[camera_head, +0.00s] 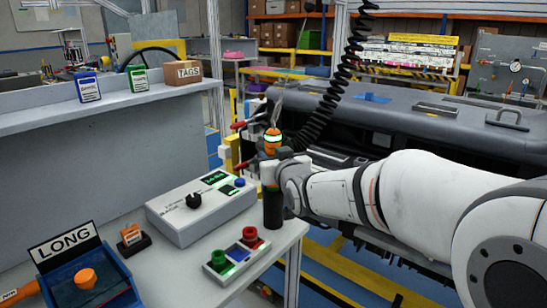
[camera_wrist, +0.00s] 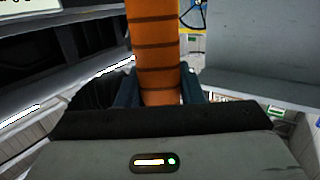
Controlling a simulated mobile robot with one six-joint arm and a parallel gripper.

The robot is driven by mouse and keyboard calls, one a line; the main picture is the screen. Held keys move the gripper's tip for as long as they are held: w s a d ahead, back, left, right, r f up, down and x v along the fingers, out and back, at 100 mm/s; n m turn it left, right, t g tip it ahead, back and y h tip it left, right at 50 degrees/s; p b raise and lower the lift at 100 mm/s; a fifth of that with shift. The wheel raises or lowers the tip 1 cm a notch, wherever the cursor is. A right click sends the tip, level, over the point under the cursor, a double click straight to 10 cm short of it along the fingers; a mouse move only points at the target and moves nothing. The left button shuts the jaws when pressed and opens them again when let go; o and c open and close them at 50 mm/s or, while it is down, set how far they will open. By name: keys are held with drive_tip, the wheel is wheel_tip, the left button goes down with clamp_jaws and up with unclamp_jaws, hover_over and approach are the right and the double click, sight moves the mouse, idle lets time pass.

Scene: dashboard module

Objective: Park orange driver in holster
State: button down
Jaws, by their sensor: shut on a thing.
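The orange driver (camera_head: 271,142) has a lit green ring near its top and stands about upright above the bench's right edge. My gripper (camera_head: 277,158) is around it; in the wrist view the ribbed orange body (camera_wrist: 160,50) lies between the two dark fingers (camera_wrist: 160,92), which are shut on it. A black cylinder (camera_head: 272,207) shows directly below the gripper at the bench edge. I cannot tell whether it is the driver's lower part or a holster. The driver's far end is out of the wrist view.
A grey control box (camera_head: 200,207) and a button panel (camera_head: 237,252) stand on the bench close left of the driver. A blue bin (camera_head: 88,285) labelled LONG is at front left. A black coiled cable (camera_head: 340,85) hangs behind the gripper, before the dark dashboard module (camera_head: 400,118).

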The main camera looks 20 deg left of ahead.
drive_tip(key=c, duration=0.9)
unclamp_jaws()
drive_tip(key=s+d+f+m+g+h+p, duration=0.15)
drive_tip(key=s+d+h+p, duration=0.35)
drive_tip(key=d, duration=0.7)
drive_tip(key=s+d+f+m+g+h+p, duration=0.1)
drive_tip(key=s+d+m+g+h+p, duration=0.15)
drive_tip(key=s+d, duration=0.75)
drive_tip(key=s+d+f+m+g+h+p, duration=0.1)
drive_tip(key=s+d+m+g+h+p, duration=0.1)
drive_tip(key=s+d+g, duration=0.5)
drive_tip(key=s+d+m+p, duration=0.1)
drive_tip(key=s+d+p, duration=0.1)
drive_tip(key=s+d, duration=0.4)
drive_tip(key=shift+d+f+p, duration=0.35)
